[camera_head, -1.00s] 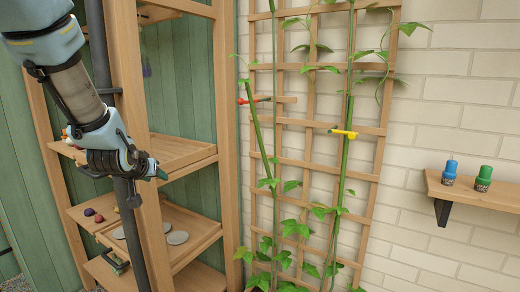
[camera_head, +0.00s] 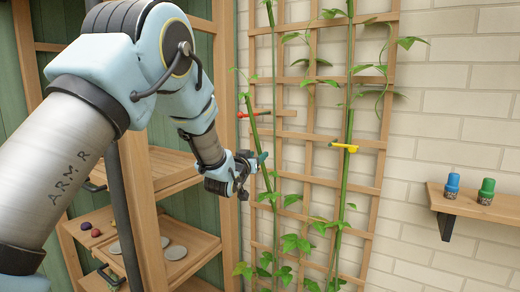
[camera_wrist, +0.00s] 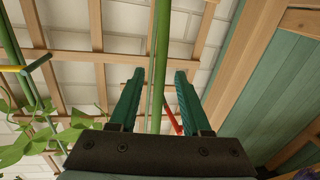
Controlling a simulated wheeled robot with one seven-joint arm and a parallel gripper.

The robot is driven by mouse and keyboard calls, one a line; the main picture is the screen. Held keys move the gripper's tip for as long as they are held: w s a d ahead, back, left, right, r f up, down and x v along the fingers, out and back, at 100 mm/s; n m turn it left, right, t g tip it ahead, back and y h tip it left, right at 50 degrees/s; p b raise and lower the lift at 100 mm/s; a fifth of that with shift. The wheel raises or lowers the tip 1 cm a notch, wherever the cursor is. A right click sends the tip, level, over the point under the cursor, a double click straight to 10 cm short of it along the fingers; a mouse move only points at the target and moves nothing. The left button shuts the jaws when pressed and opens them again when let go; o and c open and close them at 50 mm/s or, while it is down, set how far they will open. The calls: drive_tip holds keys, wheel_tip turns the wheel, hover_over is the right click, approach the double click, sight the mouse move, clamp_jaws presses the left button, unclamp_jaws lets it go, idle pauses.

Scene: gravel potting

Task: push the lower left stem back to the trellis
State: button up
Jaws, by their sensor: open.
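The lower left stem (camera_head: 256,125) is a thick green stem that leans to the left at its top in front of the wooden trellis (camera_head: 318,176). My gripper (camera_head: 258,161) is open beside this stem, below the red clip (camera_head: 254,114). In the wrist view a green stem (camera_wrist: 162,45) runs up between the two spread teal fingers of my gripper (camera_wrist: 160,76). I cannot tell whether a finger touches it. The red clip shows behind, near the right finger (camera_wrist: 172,116). My gripper hides part of the stem's left side in the head view.
A second stem with a yellow clip (camera_head: 344,147) stands to the right on the trellis. Leaves (camera_head: 291,243) crowd the lower trellis. A wooden shelf unit (camera_head: 228,120) stands close on the left. Blue and green bottles (camera_head: 452,186) stand on a wall shelf (camera_head: 480,207) at the right.

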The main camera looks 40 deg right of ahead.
sight(259, 154)
drive_tip(key=shift+p+x, duration=0.45)
drive_tip(key=shift+x, duration=1.15)
clamp_jaws()
